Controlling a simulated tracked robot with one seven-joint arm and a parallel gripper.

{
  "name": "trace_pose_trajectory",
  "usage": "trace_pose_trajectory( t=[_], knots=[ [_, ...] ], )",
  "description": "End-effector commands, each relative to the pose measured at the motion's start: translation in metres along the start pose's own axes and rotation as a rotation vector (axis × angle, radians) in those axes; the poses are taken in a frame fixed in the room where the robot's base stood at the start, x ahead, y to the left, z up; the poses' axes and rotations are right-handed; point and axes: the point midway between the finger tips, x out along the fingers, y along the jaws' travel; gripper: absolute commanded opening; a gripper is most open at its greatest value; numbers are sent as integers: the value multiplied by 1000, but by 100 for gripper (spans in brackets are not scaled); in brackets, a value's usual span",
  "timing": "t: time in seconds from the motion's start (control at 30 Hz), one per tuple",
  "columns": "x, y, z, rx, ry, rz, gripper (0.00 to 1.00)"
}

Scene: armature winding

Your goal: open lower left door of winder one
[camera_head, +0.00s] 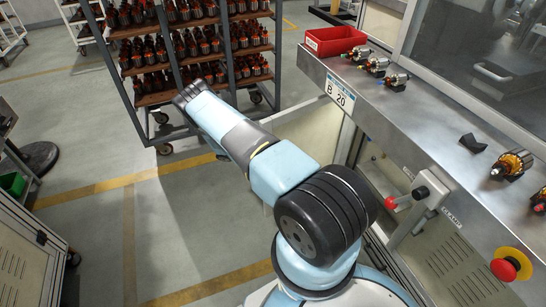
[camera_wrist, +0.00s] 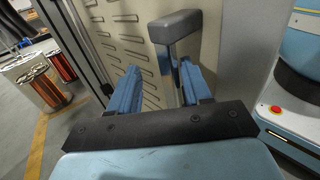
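Winder one's long metal worktop (camera_head: 430,120) runs down the right of the head view. Below its far end, a pale door panel (camera_head: 312,132) stands out from the cabinet at an angle, with a dark gap beside it, so the lower left door looks open. In the wrist view the slotted pale door (camera_wrist: 125,40) fills the upper middle, with a grey bar handle (camera_wrist: 176,25) on it. My gripper (camera_wrist: 160,85) is open, its two blue fingers apart, with the handle's stem between them close to the right finger. Contact cannot be told. The head view hides my gripper.
A rack (camera_head: 195,45) of armatures stands at the back. A red bin (camera_head: 336,41) and several armatures lie on the worktop. A red-knobbed lever (camera_head: 410,195) and an emergency button (camera_head: 511,264) are on the front.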

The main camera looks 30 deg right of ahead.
Motion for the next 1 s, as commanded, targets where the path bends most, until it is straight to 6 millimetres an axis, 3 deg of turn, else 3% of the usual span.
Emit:
trace_pose_trajectory(
  t=[0.27,0.7,1.0],
  knots=[
    [-14,0,0,0,0,1,47],
    [-97,-1,-2,1,1,1,47],
    [-133,-2,-2,0,0,2,47]
  ],
)
